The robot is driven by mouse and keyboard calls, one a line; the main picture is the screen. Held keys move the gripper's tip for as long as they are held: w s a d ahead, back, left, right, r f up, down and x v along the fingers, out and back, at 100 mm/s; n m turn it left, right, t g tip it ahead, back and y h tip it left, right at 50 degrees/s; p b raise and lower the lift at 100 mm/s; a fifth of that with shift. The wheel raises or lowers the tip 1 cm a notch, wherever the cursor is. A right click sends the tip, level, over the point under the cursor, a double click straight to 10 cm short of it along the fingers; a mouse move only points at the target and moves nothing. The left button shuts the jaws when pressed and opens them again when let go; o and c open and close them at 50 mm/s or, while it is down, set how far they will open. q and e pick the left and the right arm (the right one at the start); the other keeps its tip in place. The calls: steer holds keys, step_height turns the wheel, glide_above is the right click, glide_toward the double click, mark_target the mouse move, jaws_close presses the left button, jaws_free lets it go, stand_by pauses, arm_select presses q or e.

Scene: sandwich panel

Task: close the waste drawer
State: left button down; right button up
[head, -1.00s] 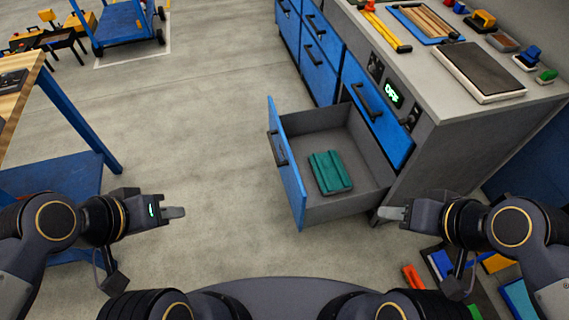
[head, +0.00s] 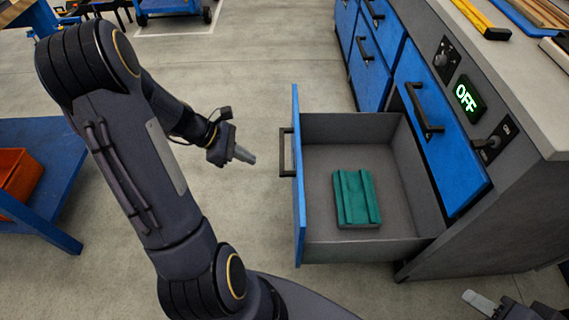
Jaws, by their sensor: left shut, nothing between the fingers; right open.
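The waste drawer (head: 299,205) stands pulled out of the grey cabinet, its blue front and black handle (head: 287,153) facing left. A green ridged block (head: 356,198) lies on its floor. My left gripper (head: 245,156) is shut and empty, a short way left of the drawer front near handle height, apart from it. My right gripper (head: 478,302) is at the bottom right edge, in front of the cabinet, only partly in view and open.
The cabinet has a closed blue drawer (head: 440,140) above, with a panel reading OFF (head: 466,97). A blue cart (head: 45,180) with an orange bin (head: 18,175) stands at left.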

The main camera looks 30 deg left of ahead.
arm_select(q)
steer(key=w+d+f+b, duration=0.4)
steer(key=w+d+f, duration=0.1)
steer(key=d, duration=0.4)
steer(key=shift+w+f+b, duration=0.25)
steer(key=shift+f+b, duration=0.1)
steer(key=shift+f, duration=0.35)
arm_select(e)
step_height(320, 180, down, 5)
steer(key=shift+r, duration=0.1)
